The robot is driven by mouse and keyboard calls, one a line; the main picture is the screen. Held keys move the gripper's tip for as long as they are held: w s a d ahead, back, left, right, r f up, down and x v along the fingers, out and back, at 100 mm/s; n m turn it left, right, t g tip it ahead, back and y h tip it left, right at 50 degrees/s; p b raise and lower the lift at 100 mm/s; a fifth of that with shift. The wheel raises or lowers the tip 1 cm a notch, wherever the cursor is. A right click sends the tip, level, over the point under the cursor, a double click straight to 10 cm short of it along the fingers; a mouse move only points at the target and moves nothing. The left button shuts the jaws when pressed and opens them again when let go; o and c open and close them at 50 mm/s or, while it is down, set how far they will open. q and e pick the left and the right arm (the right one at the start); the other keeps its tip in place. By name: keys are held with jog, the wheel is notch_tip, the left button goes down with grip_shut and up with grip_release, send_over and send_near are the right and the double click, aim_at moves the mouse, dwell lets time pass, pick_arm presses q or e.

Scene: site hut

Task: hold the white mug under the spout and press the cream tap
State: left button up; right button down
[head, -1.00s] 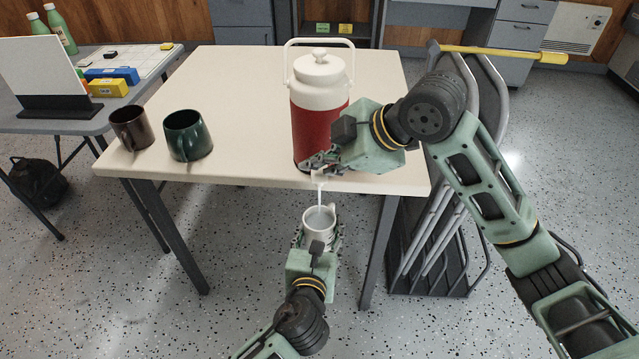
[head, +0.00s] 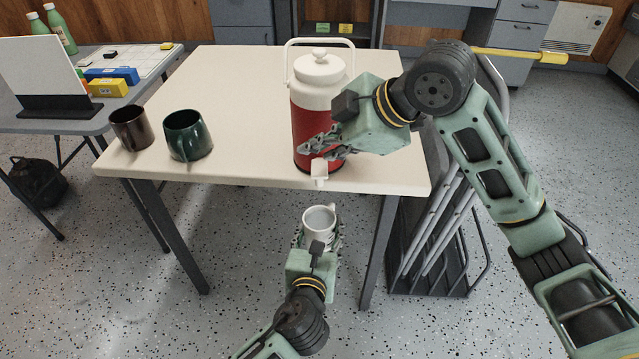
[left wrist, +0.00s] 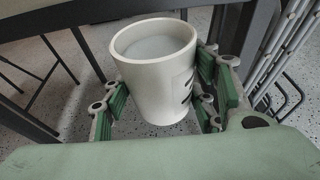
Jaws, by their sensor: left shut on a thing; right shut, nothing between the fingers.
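The white mug (head: 319,219) is upright below the table's front edge, with whitish liquid in it. My left gripper (head: 319,238) is shut on it. In the left wrist view the mug (left wrist: 155,80) sits between the fingers, filled close to its rim. The red and white jug (head: 308,125) stands near the table's front edge. Its cream tap (head: 319,172) sticks out at the front, above the mug. No stream shows between tap and mug. My right gripper (head: 313,148) is shut and empty, in front of the jug and just above the tap.
The cream table (head: 240,85) also holds a dark brown mug (head: 131,128) and a dark green mug (head: 188,136) at its left. Folded chairs (head: 440,220) lean at the table's right side. A grey side table (head: 60,124) with boxes stands at the left.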

pick_arm(q)
jog(key=shift+r, duration=0.1)
pick_arm(e)
jog(key=shift+s+r, duration=0.1)
dwell(0.3)
jog(key=s+d+r, duration=0.5)
jog(key=s+d, duration=0.3)
dwell(0.4)
